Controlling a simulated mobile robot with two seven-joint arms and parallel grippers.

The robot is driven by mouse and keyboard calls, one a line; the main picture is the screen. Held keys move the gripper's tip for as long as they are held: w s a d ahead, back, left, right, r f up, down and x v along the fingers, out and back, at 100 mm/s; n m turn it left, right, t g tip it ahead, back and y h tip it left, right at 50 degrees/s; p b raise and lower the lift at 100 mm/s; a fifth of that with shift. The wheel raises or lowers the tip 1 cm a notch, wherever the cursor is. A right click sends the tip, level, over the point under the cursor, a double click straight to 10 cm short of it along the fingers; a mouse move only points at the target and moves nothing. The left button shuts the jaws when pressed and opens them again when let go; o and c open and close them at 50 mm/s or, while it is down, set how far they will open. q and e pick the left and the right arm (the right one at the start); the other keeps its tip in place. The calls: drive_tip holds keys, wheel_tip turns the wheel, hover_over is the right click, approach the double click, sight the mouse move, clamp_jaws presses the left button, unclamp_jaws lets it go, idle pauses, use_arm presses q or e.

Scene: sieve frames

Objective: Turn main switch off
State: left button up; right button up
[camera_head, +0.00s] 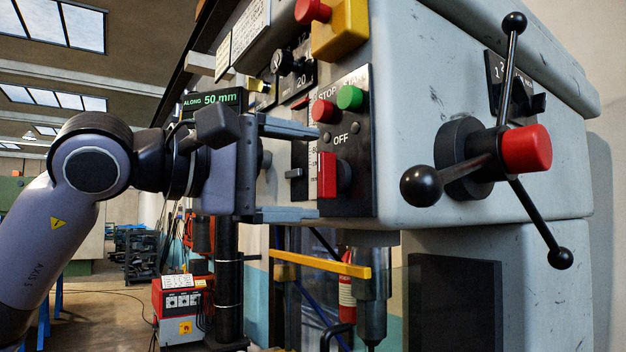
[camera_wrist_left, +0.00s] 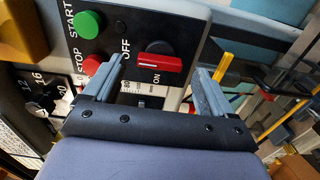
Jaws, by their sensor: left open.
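The main switch (camera_head: 327,175) is a red bar handle on a black round knob, on the black control panel of a grey drill press. Its bar stands upright in the head view, below the OFF label. In the left wrist view, the switch (camera_wrist_left: 160,63) lies between the fingers, with OFF to its upper left and ON just below it. My left gripper (camera_head: 316,172) is open, one finger above and one below the switch in the head view. The fingers (camera_wrist_left: 160,69) show no clear contact with it. My right gripper is out of view.
Red stop (camera_head: 323,110) and green start (camera_head: 350,97) buttons sit just above the switch. A yellow box with a red button (camera_head: 340,30) is higher up. A feed handle with a red hub (camera_head: 525,148) sticks out at right. A yellow bar (camera_head: 320,264) lies below.

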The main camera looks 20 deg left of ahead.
use_arm(q)
drive_tip(key=v, duration=0.4)
drive_tip(key=shift+s+a+b, duration=0.15)
drive_tip(key=shift+s+b, duration=0.05)
drive_tip(key=shift+b, duration=0.2)
